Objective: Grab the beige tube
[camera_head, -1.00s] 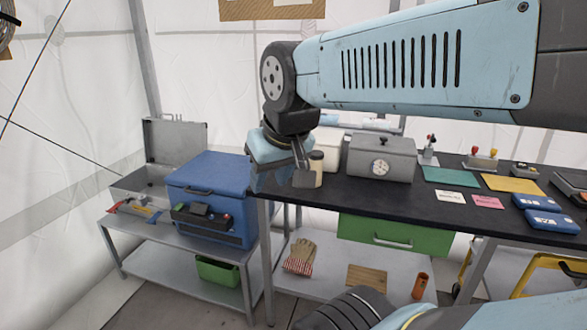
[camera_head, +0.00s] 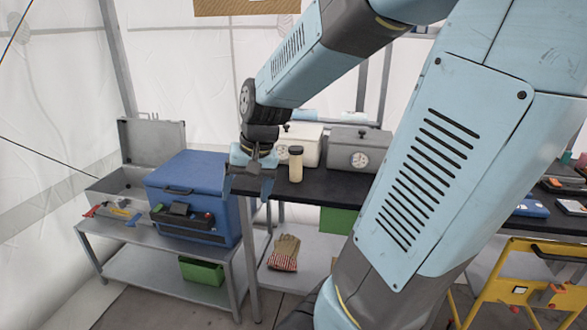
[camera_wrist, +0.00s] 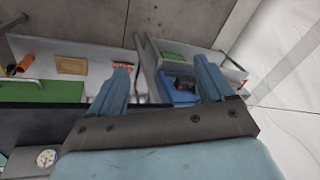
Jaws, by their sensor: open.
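The beige tube (camera_head: 296,167) with a dark cap stands upright on the black tabletop (camera_head: 330,186), near its left end. My gripper (camera_head: 252,187) is open and empty, just left of the tube and near the table's left edge, its fingers pointing down. The gripper looks apart from the tube, though the depth gap is hard to judge. In the wrist view my open fingers (camera_wrist: 163,82) frame the low bench and floor; the tube does not show there.
Grey (camera_head: 358,149) and white (camera_head: 306,143) boxes stand behind the tube. A blue cooler (camera_head: 190,190) and an open grey toolbox (camera_head: 150,145) sit on the lower bench at left. A striped glove (camera_head: 284,253) lies on the shelf below. My arm hides the table's middle.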

